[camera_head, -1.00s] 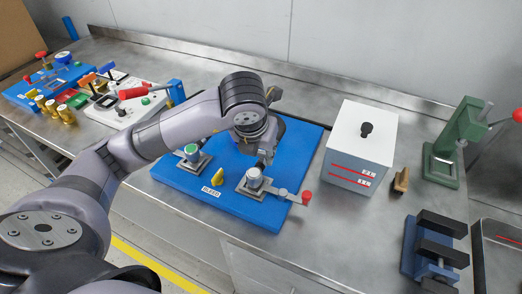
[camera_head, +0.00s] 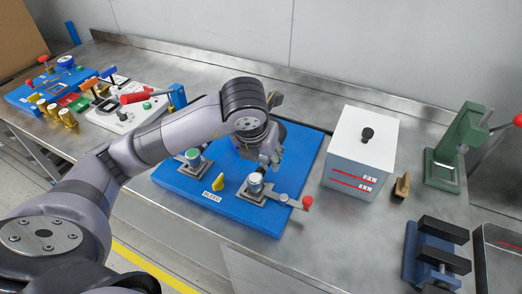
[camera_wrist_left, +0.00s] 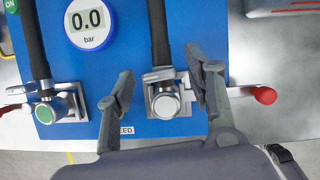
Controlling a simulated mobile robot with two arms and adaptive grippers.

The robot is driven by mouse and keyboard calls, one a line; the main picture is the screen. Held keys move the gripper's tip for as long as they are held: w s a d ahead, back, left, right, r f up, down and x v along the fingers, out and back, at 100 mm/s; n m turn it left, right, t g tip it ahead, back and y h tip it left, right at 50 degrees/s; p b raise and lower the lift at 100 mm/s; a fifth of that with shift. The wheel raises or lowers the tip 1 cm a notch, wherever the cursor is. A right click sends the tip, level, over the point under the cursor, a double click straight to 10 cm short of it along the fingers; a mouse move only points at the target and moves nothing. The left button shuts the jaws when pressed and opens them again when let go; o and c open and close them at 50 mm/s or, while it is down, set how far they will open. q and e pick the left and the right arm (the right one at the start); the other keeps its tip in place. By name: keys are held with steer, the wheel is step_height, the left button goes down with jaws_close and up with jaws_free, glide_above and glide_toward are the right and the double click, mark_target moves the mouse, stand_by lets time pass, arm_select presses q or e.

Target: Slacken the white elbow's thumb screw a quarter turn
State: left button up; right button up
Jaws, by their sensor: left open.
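The elbow with the pale cap (camera_head: 255,183) stands on a metal plate at the front of the blue board (camera_head: 240,221). It also shows in the left wrist view (camera_wrist_left: 166,103), with a black hose running up from it. My left gripper (camera_head: 268,165) is just above and behind it. In the left wrist view my left gripper (camera_wrist_left: 160,88) is open, with one finger on each side of the elbow and hose. The right finger looks close to the fitting; contact cannot be told. A thumb screw cannot be made out clearly. My right gripper is not in view.
A green-capped elbow (camera_head: 193,157) and a yellow handle (camera_head: 218,183) are on the same board. A red-knobbed lever (camera_head: 307,202) sticks out to the right. A white box (camera_head: 358,155) stands right of the board. A round gauge (camera_wrist_left: 88,24) reads 0.0 bar.

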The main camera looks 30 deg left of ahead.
arm_select(q)
steer(key=v, duration=1.2)
stand_by(0.4)
